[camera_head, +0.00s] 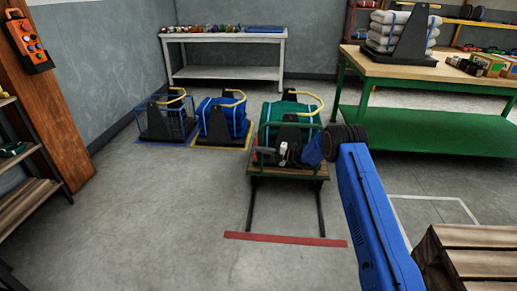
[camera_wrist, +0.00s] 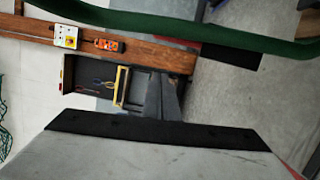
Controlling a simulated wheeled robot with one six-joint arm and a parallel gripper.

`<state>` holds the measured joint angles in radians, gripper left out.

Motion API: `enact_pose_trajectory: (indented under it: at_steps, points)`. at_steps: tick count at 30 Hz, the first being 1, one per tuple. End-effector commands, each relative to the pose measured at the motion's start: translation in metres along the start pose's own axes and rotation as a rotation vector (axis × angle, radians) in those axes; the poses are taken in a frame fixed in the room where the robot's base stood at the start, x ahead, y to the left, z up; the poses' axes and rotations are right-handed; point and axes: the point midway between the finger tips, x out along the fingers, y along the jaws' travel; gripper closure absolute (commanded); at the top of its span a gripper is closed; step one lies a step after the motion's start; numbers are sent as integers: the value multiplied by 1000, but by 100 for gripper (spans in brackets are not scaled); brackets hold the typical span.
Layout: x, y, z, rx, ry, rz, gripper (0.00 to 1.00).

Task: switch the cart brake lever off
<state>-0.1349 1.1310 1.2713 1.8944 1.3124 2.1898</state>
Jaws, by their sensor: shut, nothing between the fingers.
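The cart (camera_head: 288,172) stands in the middle of the head view, with a wooden deck, a green frame and a green bundle (camera_head: 290,112) with light blue straps. My gripper (camera_head: 284,153) is at the near side of the cart, in front of the bundle, and is shut and empty. In the wrist view my gripper's shut fingers (camera_wrist: 164,92) show above its grey body. A green rail (camera_wrist: 220,38), probably the cart's frame, crosses the top of the wrist view. The brake lever cannot be told apart from the dark parts around my gripper, and its setting cannot be read.
Two rails (camera_head: 252,206) run from the cart to a red floor strip (camera_head: 285,239). A blue bundle (camera_head: 222,118) and a wire crate (camera_head: 166,118) stand left of the cart. A green bench (camera_head: 430,126) stands right. Floor at the left front is clear.

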Motion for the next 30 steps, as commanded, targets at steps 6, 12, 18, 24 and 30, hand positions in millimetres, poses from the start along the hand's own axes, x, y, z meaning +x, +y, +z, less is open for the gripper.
enact_pose_trajectory:
  at_steps: [6, 12, 18, 24, 30]
  points:
    - [-50, 2, 4, 0, -7, 0, 100]
    - [-80, 2, 4, 0, -6, 0, 100]
    - [-94, 2, 3, -1, -4, 0, 100]
    - [-96, 2, 3, -1, -4, 0, 100]
    - [-96, 3, 3, -3, -3, 0, 100]
